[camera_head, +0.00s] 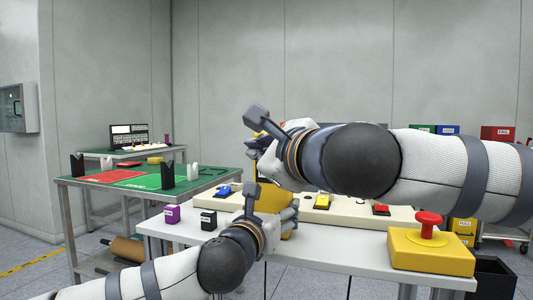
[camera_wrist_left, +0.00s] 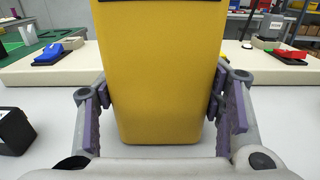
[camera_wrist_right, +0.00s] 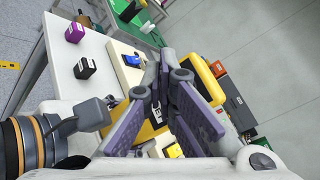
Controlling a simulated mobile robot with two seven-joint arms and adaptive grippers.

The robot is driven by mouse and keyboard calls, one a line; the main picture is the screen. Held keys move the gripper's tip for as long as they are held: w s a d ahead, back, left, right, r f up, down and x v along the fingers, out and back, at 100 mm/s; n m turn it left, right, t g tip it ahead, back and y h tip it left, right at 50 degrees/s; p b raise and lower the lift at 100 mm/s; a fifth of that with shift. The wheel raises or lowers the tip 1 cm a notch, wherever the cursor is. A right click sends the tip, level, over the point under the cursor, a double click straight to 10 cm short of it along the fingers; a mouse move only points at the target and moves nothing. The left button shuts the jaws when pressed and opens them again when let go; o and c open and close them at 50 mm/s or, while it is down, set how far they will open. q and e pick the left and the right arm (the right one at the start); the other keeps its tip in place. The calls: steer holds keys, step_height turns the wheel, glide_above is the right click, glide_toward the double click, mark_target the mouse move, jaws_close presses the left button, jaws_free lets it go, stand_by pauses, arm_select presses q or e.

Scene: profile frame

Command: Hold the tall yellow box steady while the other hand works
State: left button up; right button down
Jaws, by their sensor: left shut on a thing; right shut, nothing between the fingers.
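The tall yellow box (camera_wrist_left: 165,85) stands upright on the white table and fills the middle of the left wrist view. In the head view its lower part (camera_head: 287,234) shows below my left gripper (camera_head: 288,213); the rest is mostly hidden by my arms. My left gripper's fingers also show in the left wrist view (camera_wrist_left: 168,108), one on each side of the box, shut on it. My right gripper (camera_head: 264,146) is higher, near the upper part of the box. In the right wrist view its fingers (camera_wrist_right: 160,95) are shut and empty, with yellow surfaces behind them.
The white table (camera_head: 330,252) carries a purple block (camera_head: 172,214), a black block (camera_head: 208,220), a cream board with blue (camera_head: 223,190), yellow (camera_head: 322,201) and red (camera_head: 381,209) switches, and a red button on a yellow base (camera_head: 430,250). A green-topped table (camera_head: 200,184) stands left.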

steer(key=s, duration=0.1)
steer(key=s+a, duration=0.1)
steer(key=s, duration=0.2)
steer(key=shift+s+a, duration=0.25)
steer(key=shift+s, duration=0.15)
stand_by(0.5)
arm_select(q)
steer(key=o, duration=1.5)
steer(key=shift+o, duration=0.2)
